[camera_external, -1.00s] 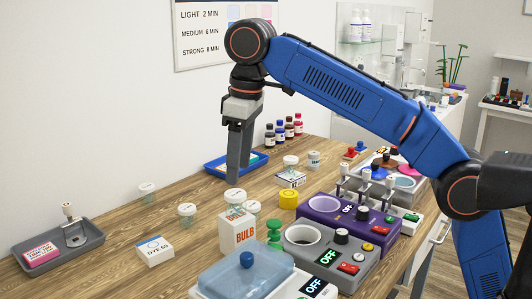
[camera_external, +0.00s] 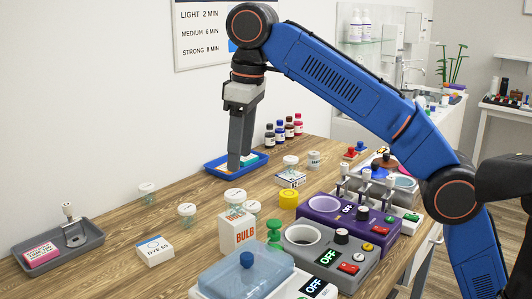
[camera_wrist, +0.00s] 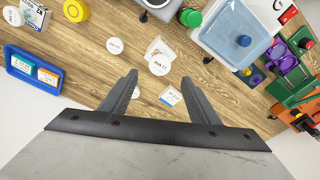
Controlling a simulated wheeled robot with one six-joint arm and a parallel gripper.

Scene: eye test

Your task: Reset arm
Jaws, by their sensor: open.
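My gripper (camera_external: 236,168) hangs pointing down above the wooden table, in front of the blue tray (camera_external: 213,168) in the outside view. In the wrist view its two fingers (camera_wrist: 159,82) stand apart with nothing held between them. White-lidded jars (camera_wrist: 160,64) and the bulb box (camera_external: 238,231) show below, clear of the fingers. My blue arm reaches in from the right and bends down at the raised joint. How high the fingertips are above the table is hard to judge.
A purple device (camera_external: 325,211) and a grey device (camera_external: 303,260) stand to the right, with a blue-lidded box (camera_external: 250,270) in front. A grey tray (camera_external: 88,240) and a dye box (camera_external: 154,250) are at left. Dark bottles (camera_external: 280,135) stand near the wall. Space above is free.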

